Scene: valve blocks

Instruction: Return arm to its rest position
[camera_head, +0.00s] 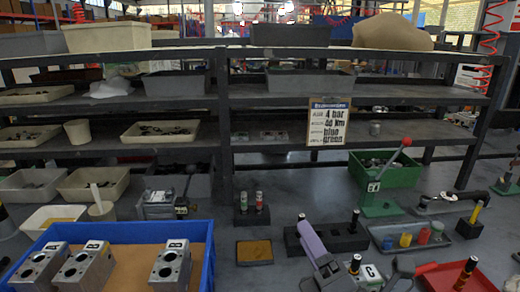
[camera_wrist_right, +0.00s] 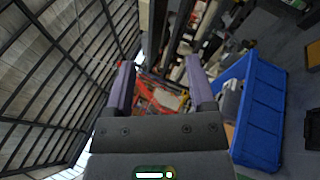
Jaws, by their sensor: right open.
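My right gripper (camera_head: 314,245) shows low in the middle of the head view, to the right of the blue crate, with one purple finger in sight. In the right wrist view my right gripper (camera_wrist_right: 159,78) has its two purple fingers wide apart, with nothing between them. The wrist camera looks tilted across the hall, with roof beams at left and the blue crate at right. In the head view the blue crate (camera_head: 203,236) holds several grey valve blocks (camera_head: 171,265) at the lower left. My left gripper is not in view.
A dark shelf rack (camera_head: 150,100) with trays stands behind the work table. Near my right gripper are a black holder (camera_head: 345,238), a grey block marked C (camera_head: 370,274), a red tray (camera_head: 440,277) and a green lever press (camera_head: 382,204). Bare grey table shows around the small yellow-topped tray (camera_head: 254,251).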

